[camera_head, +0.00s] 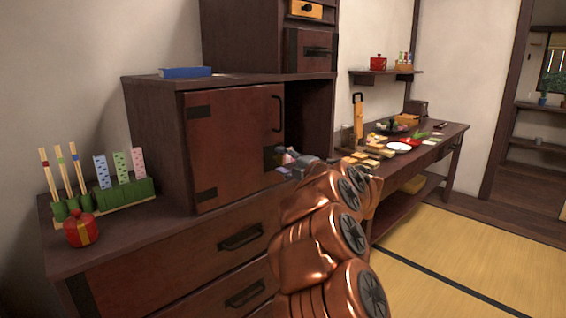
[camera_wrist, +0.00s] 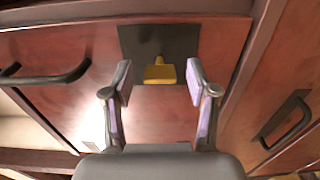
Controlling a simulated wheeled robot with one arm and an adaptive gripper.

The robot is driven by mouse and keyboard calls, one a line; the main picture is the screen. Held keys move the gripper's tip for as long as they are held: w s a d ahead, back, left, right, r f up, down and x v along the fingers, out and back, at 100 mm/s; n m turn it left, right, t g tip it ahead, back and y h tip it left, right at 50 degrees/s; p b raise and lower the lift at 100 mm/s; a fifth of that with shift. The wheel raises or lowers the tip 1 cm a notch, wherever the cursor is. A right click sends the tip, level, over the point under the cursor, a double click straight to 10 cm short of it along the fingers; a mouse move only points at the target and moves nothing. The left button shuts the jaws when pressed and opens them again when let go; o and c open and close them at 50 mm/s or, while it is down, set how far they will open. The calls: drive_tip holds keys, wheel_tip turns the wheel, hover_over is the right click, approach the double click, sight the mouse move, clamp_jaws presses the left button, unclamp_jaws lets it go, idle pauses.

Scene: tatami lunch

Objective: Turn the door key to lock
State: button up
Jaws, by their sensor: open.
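The brass-yellow door key (camera_wrist: 160,74) sticks out of a dark lock plate (camera_wrist: 183,38) on the red-brown cabinet door (camera_wrist: 60,115), in the wrist view. My gripper (camera_wrist: 159,80) is open, with one lilac-padded finger on each side of the key and a visible gap to both. Nothing is held. In the head view my gripper (camera_head: 286,157) is at the lower right part of the cabinet door (camera_head: 230,140), by the dark plate (camera_head: 268,160). The key is hidden there. The door looks closed.
A black door handle (camera_head: 278,113) is above the lock plate. Drawers with black handles (camera_head: 241,237) lie below the door. A green holder (camera_head: 125,195) and a red pot (camera_head: 81,230) stand left. A table (camera_head: 450,133) with food stands behind my arm.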

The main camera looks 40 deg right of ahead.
drive_tip(key=s, duration=1.2)
drive_tip(key=shift+a, duration=0.1)
idle(0.4)
wheel_tip(320, 180, up, 18)
drive_tip(key=w+a+m+g+h+p, duration=0.2)
drive_tip(key=m+g+h+p, duration=0.3)
drive_tip(key=m+h+p, duration=0.7)
drive_tip(key=s+a+f+m+g+y+p, duration=0.3)
drive_tip(key=s+a+p, duration=0.1)
drive_tip(key=a, duration=0.4)
drive_tip(key=s+a+f+m+g+y+p, duration=0.2)
drive_tip(key=s+a+g+p, duration=0.15)
drive_tip(key=a, duration=0.45)
drive_tip(key=s+a+f+m+g+y+p, duration=0.2)
drive_tip(key=s+a+f+m+y+p, duration=0.1)
drive_tip(key=a+p, duration=0.3)
drive_tip(key=s+a+n+g+y+p, duration=0.2)
drive_tip(key=s+a+g+y+p, duration=0.2)
drive_tip(key=s+a, duration=1.3)
drive_tip(key=a+g, duration=0.2)
drive_tip(key=a, duration=0.1)
drive_tip(key=shift+s+f, duration=0.3)
drive_tip(key=shift+f, duration=0.1)
